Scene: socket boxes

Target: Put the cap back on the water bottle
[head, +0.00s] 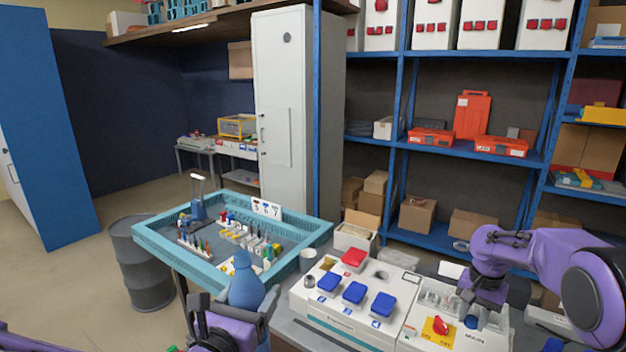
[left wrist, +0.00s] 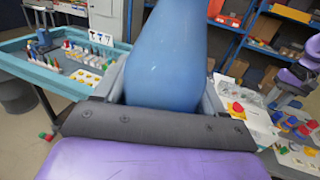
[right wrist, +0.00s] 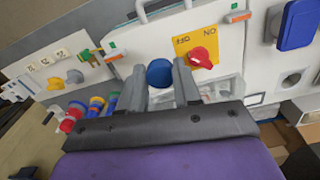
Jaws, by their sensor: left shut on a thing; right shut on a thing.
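The blue water bottle (head: 245,287) is held upright by my left gripper (head: 238,312), which is shut around its body at the front of the head view. In the left wrist view the bottle (left wrist: 165,60) stands large between the fingers, and its top is out of the picture. My right gripper (head: 485,302) is at the right over the white panel box. In the right wrist view a round blue cap (right wrist: 160,73) sits between its two fingertips, and the gripper is shut on it. Bottle and cap are well apart.
A white box with blue socket covers (head: 353,292) and a panel with a red switch (head: 441,324) stand on the bench. A teal-rimmed tray table (head: 160,246) with tools lies left, beside a grey drum (head: 145,270).

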